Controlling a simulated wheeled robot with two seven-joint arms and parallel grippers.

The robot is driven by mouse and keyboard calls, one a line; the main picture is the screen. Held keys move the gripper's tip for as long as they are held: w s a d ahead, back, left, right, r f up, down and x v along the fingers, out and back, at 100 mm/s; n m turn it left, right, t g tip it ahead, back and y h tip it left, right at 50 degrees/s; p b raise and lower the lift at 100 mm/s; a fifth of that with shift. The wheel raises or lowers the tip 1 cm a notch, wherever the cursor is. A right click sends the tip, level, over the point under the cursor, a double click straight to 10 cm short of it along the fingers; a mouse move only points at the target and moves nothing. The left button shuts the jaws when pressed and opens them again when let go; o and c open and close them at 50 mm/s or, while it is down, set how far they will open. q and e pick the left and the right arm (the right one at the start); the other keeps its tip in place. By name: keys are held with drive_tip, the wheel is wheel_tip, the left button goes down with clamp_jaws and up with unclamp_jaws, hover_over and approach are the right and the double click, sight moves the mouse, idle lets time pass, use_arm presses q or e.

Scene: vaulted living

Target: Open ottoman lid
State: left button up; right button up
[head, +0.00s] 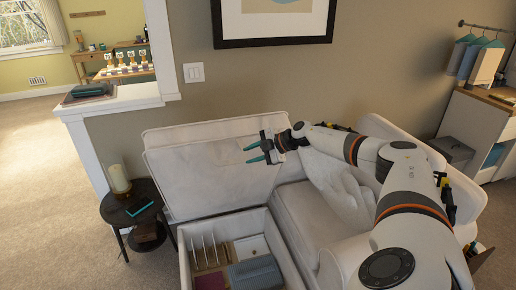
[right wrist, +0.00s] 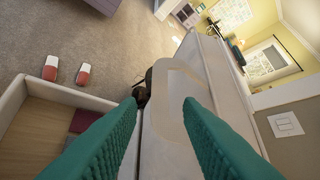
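The ottoman lid (head: 205,178) is a pale upholstered panel, raised and leaning back towards the wall above the open ottoman box (head: 287,262). The box shows its inside, with a grey-blue ribbed item (head: 255,273), upright dividers and a white piece in it. My right gripper (head: 257,152) has teal fingers spread apart, near the upper right part of the lid's inner face. In the right wrist view the fingers (right wrist: 160,110) are apart, with the pale lid edge (right wrist: 163,130) showing between them; contact cannot be told. My left gripper is not in view.
A pale sofa (head: 335,190) stands right beside the ottoman, under my right arm. A dark round side table (head: 130,205) with a candle (head: 118,178) and a teal item stands close on the left. The wall is behind the lid. Carpet (head: 40,180) is free at far left.

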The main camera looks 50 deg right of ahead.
drive_tip(key=shift+v, duration=1.2)
